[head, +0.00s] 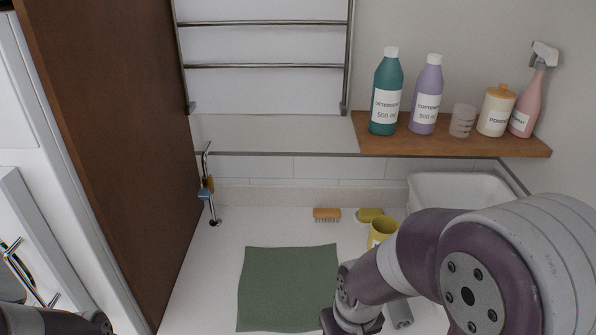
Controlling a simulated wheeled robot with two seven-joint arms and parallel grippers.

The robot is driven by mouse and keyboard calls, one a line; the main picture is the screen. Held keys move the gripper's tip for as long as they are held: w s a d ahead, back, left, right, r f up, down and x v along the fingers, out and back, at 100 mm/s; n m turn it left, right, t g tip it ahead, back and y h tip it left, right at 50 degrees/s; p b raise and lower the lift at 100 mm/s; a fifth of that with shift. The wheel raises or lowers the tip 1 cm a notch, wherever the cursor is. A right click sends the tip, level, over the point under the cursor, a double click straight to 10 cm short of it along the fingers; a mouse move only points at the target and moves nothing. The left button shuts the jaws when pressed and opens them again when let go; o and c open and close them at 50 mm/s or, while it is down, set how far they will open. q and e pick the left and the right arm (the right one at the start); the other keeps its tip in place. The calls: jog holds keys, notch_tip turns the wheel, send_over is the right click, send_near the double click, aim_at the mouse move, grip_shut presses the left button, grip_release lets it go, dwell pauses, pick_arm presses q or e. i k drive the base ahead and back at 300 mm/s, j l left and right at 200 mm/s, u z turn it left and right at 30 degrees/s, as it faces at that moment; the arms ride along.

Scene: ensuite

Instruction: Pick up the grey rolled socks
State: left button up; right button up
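A small grey rounded shape (400,313) shows on the white counter at the bottom, just below my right forearm. It may be the grey rolled socks, but my arm covers part of it and I cannot tell for sure. My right arm comes in from the right and bends down over the counter. Its wrist is at the lower right edge of the green cloth, and its fingers are not visible. Only a dark link of my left arm shows at the bottom left corner, with no gripper in sight.
The green cloth (288,288) lies flat on the white counter (205,262). A brush (327,214), a yellow sponge (370,215) and a yellow mug (381,232) stand behind. A white basin (458,188) is at the right. The wooden shelf (450,143) holds several bottles. A brown panel (120,150) bounds the left.

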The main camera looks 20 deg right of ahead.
aim_at(400, 312)
jog(key=z, duration=1.45)
jog(key=l, duration=0.05)
